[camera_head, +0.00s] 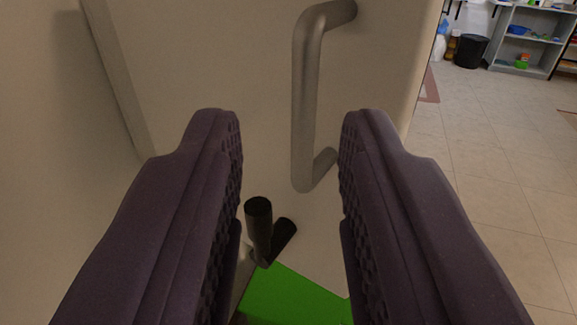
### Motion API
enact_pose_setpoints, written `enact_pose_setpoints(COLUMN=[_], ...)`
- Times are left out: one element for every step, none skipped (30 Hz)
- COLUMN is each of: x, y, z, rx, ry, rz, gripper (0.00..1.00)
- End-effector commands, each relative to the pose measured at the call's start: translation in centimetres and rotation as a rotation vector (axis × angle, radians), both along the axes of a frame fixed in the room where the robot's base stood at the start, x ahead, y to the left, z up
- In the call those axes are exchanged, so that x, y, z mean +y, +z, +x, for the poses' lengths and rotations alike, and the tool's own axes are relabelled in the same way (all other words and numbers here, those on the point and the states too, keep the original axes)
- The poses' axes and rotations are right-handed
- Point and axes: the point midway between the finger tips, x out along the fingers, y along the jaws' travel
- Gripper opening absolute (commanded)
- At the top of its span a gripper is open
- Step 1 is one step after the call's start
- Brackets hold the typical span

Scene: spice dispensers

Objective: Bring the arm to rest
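My gripper (291,140) is open, with its two dark purple ridged fingers wide apart and nothing between the tips. A grey metal bar handle (305,110) on a pale panel (220,60) shows beyond and between the fingers. The fingers do not visibly close on the handle; whether the right finger touches it cannot be told.
Two short black cylinders (259,222) stand out low between the fingers. A bright green surface (295,298) lies below them. Tiled floor (490,170) is open on the right. A black bin (470,51) and a grey shelf unit (525,45) stand at the far right.

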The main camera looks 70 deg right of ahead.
Motion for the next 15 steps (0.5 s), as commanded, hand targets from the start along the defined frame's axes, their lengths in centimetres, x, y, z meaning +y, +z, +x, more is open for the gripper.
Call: enact_pose_setpoints(x=[0.43,0.61,0.76,0.81,0.85,0.85,0.85,0.85,0.85,0.84,0.84,0.84,0.83,0.83,0.82], y=[0.02,0.02,0.02,0.01,0.01,0.01,0.01,0.01,0.01,0.01,0.01,0.01,0.01,0.01,0.03], z=[-0.16,-0.23,-0.29,-0.32,-0.34,-0.34,-0.34,-0.34,-0.34,-0.33,-0.33,-0.33,-0.33,-0.33,-0.29], rx=[0.0,0.0,0.0,0.0,0.0,0.0,0.0,0.0,0.0,0.0,0.0,0.0,0.0,0.0,-0.002], ry=[0.0,0.0,-0.001,-0.001,-0.001,-0.001,-0.001,-0.001,-0.001,-0.001,-0.001,-0.001,-0.001,-0.001,0.0], rz=[0.0,-0.001,-0.001,-0.001,-0.001,-0.001,-0.001,-0.001,-0.001,-0.001,-0.001,-0.001,-0.001,-0.001,0.001], gripper=[0.32,0.32,0.32,0.32,0.32,0.32,0.32,0.32,0.32,0.32,0.32,0.32,0.32,0.32,0.32])
